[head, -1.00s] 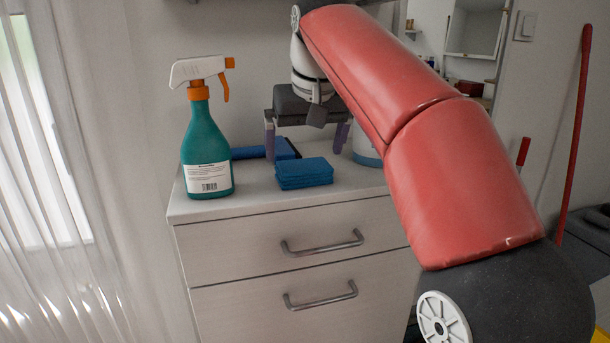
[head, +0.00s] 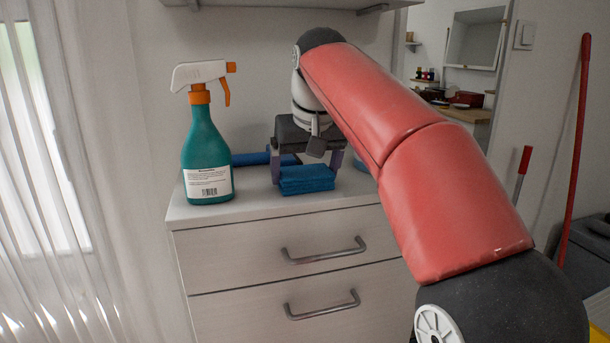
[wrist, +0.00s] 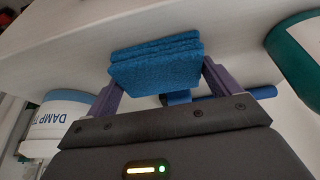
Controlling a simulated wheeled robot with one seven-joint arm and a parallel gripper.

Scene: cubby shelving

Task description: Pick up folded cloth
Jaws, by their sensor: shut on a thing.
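The folded cloth (head: 307,181) is a blue, layered stack on top of the white drawer cabinet, near its front edge. My gripper (head: 306,172) is over it, pointing down, with one finger on each side. In the wrist view the folded cloth (wrist: 157,62) lies between the two purple-grey fingers of my gripper (wrist: 160,82), which are shut on it. In the head view the cloth still looks to be at the cabinet top; whether it is lifted slightly I cannot tell.
A teal spray bottle (head: 206,150) with an orange and white head stands at the left on the cabinet (head: 240,207). A blue-handled item (head: 250,159) lies behind the cloth. A white tub (wrist: 58,122) marked "DAMP" stands at the other side. A shelf (head: 290,4) hangs above.

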